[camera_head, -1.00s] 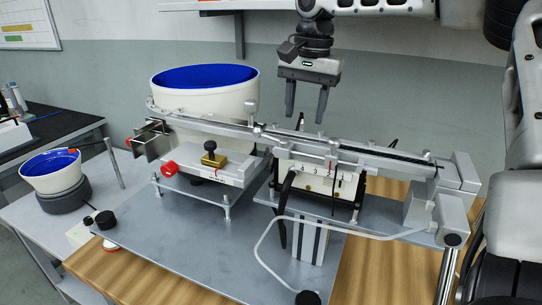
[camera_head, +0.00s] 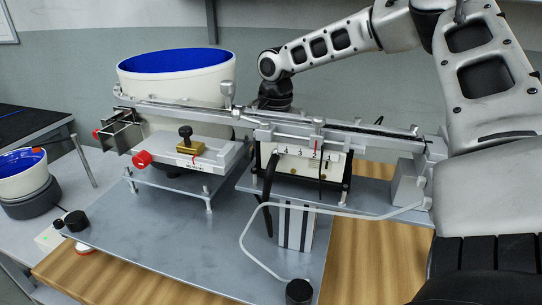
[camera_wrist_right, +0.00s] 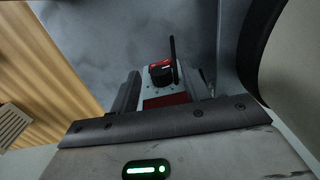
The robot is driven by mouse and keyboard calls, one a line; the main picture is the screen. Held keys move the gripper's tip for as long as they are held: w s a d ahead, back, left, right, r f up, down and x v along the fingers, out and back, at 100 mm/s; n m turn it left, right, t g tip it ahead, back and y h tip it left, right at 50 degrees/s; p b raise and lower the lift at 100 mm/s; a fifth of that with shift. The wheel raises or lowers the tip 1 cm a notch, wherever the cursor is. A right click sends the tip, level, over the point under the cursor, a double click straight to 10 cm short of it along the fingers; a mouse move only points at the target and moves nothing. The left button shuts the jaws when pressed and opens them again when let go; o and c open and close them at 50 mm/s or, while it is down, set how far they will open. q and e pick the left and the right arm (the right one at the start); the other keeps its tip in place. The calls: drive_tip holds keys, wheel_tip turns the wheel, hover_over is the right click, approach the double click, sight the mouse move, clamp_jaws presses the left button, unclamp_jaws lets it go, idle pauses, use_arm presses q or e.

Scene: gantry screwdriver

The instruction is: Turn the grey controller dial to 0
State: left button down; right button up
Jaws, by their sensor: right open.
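My right gripper (camera_wrist_right: 162,88) is open in the right wrist view, its fingers apart. Between and beyond them is a pale box with a round black knob with a red top (camera_wrist_right: 160,72), a thin black rod and a dark red panel; I see no contact. In the head view the right arm reaches behind the rail, which hides this gripper. A pale controller box (camera_head: 292,163) with a numbered front is below the rail. A small white box with dark knobs (camera_head: 76,221) is at the lower left. I cannot tell which knob is the grey dial, or its setting.
A large blue-lined white bowl (camera_head: 222,88) stands behind the long metal rail (camera_head: 385,138). A brass block (camera_head: 189,149) and a red knob (camera_head: 142,159) sit at the left. A pale tube loops over the grey plate (camera_head: 150,240).

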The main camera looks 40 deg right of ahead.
drive_tip(key=shift+f, duration=0.5)
drive_tip(key=c, duration=1)
drive_tip(key=shift+w+a+r+g+h+p, duration=0.1)
drive_tip(key=shift+w+r+g+h+p, duration=0.1)
drive_tip(key=shift+g+h+p, duration=0.4)
drive_tip(key=shift+f+g+p, duration=0.1)
drive_tip(key=shift+g+p, duration=0.2)
drive_tip(key=shift+g, duration=0.1)
drive_tip(key=shift+w+g, duration=0.1)
drive_tip(key=shift+g, duration=0.3)
use_arm(q)
drive_tip(key=shift+s+r, duration=0.1)
drive_tip(key=shift+r, duration=0.15)
drive_tip(key=shift+r, duration=0.1)
use_arm(e)
drive_tip(key=o, duration=1)
